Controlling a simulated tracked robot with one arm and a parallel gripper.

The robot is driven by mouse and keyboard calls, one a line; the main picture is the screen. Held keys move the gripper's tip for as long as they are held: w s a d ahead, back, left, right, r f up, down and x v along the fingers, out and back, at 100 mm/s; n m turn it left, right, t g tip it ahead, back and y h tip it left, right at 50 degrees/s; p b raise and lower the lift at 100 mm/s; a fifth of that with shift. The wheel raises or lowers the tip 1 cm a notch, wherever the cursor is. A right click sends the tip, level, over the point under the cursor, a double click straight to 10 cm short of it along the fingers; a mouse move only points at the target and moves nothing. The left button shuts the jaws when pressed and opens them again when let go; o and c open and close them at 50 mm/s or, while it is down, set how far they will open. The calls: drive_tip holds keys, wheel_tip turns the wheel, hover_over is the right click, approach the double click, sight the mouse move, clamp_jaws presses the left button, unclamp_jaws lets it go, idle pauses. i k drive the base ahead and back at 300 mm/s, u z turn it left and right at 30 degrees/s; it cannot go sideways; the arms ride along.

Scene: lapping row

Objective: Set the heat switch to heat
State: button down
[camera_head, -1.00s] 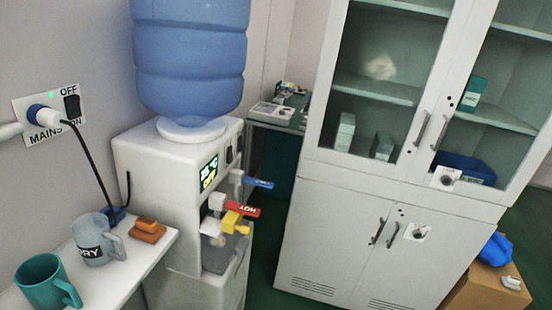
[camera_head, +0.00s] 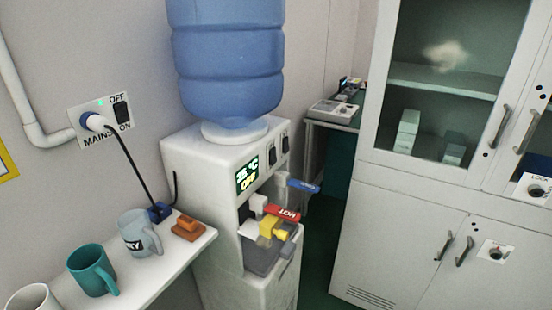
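The white water dispenser (camera_head: 195,160) stands against the wall with a blue bottle (camera_head: 228,60) on top. Two black rocker switches, one (camera_head: 270,152) left of the other (camera_head: 285,143), sit high on its front, right of the display. Their labels and positions are too small to read, so I cannot tell which is the heat switch. The lit display (camera_head: 247,173) shows a °C reading and what looks like "OFF". Below are a blue tap lever (camera_head: 303,186), a red lever marked HOT (camera_head: 283,213) and a yellow part (camera_head: 275,229). My gripper is not in view.
A wall socket with a MAINS rocker (camera_head: 121,112) and green light holds a plug, its cable running down. Mugs, including a teal one (camera_head: 92,270), and an orange-brown object (camera_head: 188,228) stand on a white shelf (camera_head: 165,268). A cabinet (camera_head: 400,215) stands right; green floor shows between.

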sight(273, 157)
drive_tip(key=z, duration=0.05)
drive_tip(key=i, duration=1)
drive_tip(key=u, duration=0.05)
